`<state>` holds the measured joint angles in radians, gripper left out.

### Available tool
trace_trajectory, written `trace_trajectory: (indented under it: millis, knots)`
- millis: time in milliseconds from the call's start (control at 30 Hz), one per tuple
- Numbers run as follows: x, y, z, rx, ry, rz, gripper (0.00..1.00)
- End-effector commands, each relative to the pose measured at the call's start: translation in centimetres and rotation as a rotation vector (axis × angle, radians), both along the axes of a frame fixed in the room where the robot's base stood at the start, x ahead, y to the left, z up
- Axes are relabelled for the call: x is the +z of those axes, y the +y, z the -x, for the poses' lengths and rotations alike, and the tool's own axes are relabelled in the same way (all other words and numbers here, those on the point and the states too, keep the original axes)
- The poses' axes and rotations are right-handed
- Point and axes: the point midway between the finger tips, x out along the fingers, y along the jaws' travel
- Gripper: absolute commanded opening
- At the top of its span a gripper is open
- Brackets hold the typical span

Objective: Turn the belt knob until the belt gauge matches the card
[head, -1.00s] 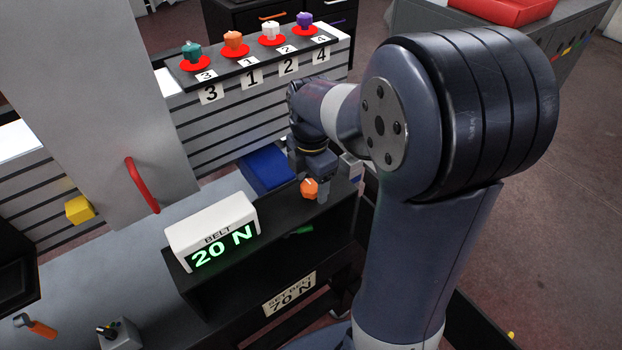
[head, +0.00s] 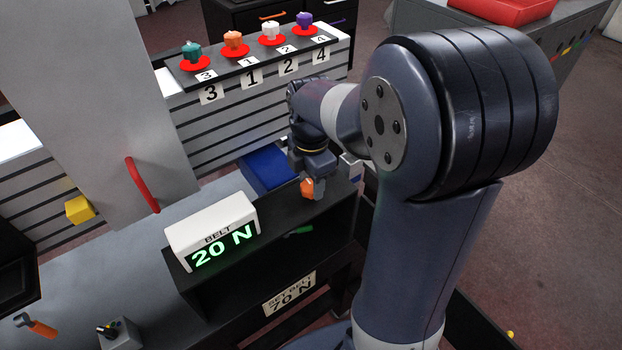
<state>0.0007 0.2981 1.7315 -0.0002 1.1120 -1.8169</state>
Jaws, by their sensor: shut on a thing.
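The belt gauge (head: 212,233) is a white box with a green readout of 20 N, on top of the black cabinet. The card (head: 289,293) on the cabinet's front reads "SET BELT 70 N". The orange belt knob (head: 307,188) is on the cabinet top, right of the gauge. My gripper (head: 313,190) points down over the knob and is shut on it. The fingers hide part of the knob.
A blue bin (head: 266,168) stands behind the cabinet. A grey panel with a red handle (head: 142,185) is at left. A yellow block (head: 79,209) and an orange-handled tool (head: 36,326) lie at left. A green object (head: 298,231) is inside the cabinet.

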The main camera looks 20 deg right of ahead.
Motion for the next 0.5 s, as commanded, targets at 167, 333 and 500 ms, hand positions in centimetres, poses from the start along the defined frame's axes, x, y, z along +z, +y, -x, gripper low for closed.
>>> trace_trajectory:
  millis: [167,333,500]
  knots:
    - [0.06,0.01,-0.01,-0.116,0.0,0.0,0.2]
    - [0.07,0.0,-0.02,-0.268,0.0,0.0,0.2]
    - [0.06,0.0,-0.02,-0.43,-0.001,0.0,0.2]
